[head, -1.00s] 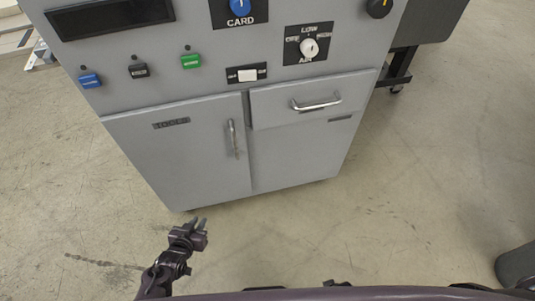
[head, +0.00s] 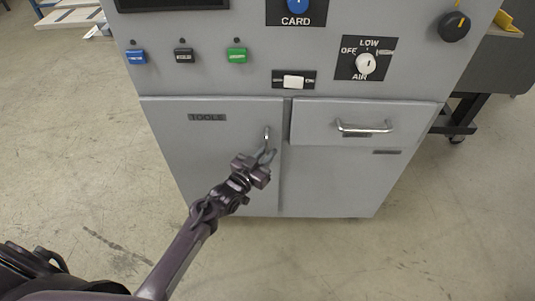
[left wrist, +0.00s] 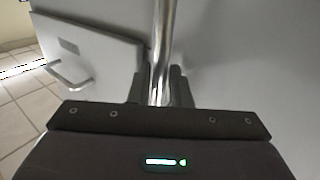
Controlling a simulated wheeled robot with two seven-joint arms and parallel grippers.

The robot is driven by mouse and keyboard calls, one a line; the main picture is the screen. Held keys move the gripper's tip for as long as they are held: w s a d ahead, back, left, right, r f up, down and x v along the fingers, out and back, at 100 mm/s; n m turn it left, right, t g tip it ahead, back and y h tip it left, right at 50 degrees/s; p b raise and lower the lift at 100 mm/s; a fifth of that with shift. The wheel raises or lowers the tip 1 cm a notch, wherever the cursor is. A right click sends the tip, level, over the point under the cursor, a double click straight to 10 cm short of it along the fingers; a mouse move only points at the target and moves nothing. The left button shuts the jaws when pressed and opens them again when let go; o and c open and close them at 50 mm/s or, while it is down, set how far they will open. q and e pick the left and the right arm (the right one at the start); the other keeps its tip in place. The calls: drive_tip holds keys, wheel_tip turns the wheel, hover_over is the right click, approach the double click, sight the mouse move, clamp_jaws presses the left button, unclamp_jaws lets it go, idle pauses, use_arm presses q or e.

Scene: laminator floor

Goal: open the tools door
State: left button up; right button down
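The tools door (head: 205,150) is the grey left door of the cabinet, with a dark TOOLS label (head: 207,117); it looks closed, flush with the front. Its upright metal handle (head: 267,133) is near the door's right edge, its lower part hidden by my left gripper (head: 266,157). In the left wrist view the handle (left wrist: 161,45) runs between the two dark fingers of my left gripper (left wrist: 161,88). The fingers sit close on both sides of the bar, with no clear gap, so it looks shut on the handle. My right gripper is not in view.
A drawer (head: 365,122) with a horizontal handle is right of the door, above a plain panel (head: 330,180). Above are a white switch (head: 294,82), an AIR knob (head: 366,64) and coloured buttons. The floor (head: 440,230) in front is clear.

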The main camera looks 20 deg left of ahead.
use_arm(q)
drive_tip(key=shift+w, duration=0.1)
clamp_jaws()
drive_tip(key=shift+d, duration=0.1)
